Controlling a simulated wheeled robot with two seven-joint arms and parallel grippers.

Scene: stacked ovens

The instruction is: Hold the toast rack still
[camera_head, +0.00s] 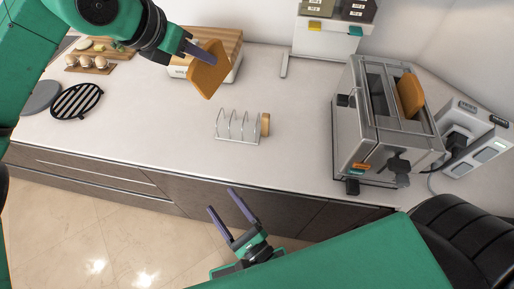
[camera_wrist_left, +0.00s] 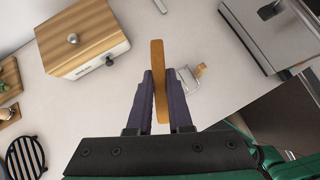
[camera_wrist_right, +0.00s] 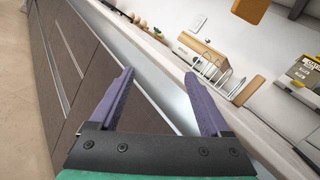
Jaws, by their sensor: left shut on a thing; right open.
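The toast rack (camera_head: 238,128) is a small wire rack with a wooden end piece, standing on the white counter. It shows in the right wrist view (camera_wrist_right: 212,70), and partly behind the bread in the left wrist view (camera_wrist_left: 187,78). My left gripper (camera_head: 190,50) is shut on a slice of bread (camera_head: 209,70) and holds it above the counter, up and left of the rack; the slice is edge-on in the left wrist view (camera_wrist_left: 160,85). My right gripper (camera_head: 228,210) is open and empty, in front of the counter's front edge and apart from the rack.
A toaster (camera_head: 375,130) with another slice (camera_head: 410,95) in a slot stands at the right, beside a socket block (camera_head: 478,135). A wooden-topped bread box (camera_wrist_left: 85,40) is behind the held bread. A black trivet (camera_head: 77,101) and egg holder (camera_head: 88,66) are at left. Counter around the rack is clear.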

